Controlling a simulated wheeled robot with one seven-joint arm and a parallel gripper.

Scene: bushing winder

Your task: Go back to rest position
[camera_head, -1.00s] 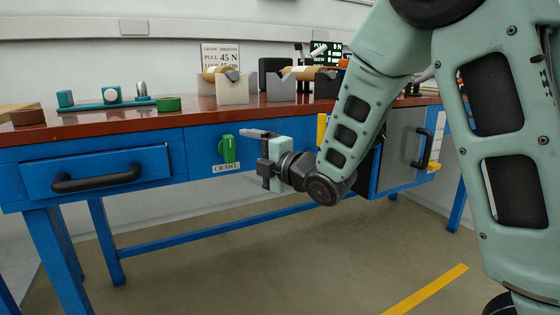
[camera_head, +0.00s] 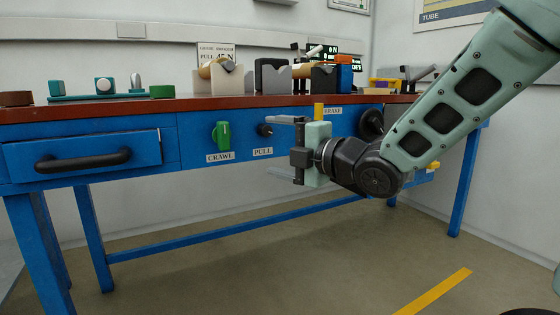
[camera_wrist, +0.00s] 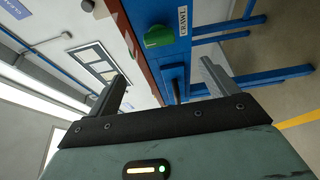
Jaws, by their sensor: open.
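My gripper (camera_head: 284,148) is in front of the blue workbench (camera_head: 190,225), at the height of its control panel. Its two fingers point left in the head view and stand apart with nothing between them. In the wrist view the fingers of my gripper (camera_wrist: 160,95) are also wide apart and empty. The green CRAWL knob (camera_head: 222,135) is on the bench front, left of my gripper. It also shows in the wrist view as a green knob (camera_wrist: 159,36). The dark PULL knob (camera_head: 265,130) sits just left of the fingertips. The gripper appears to touch nothing.
A drawer with a black handle (camera_head: 83,160) is at the left of the bench. The floor in front is free, with a yellow stripe (camera_head: 434,291).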

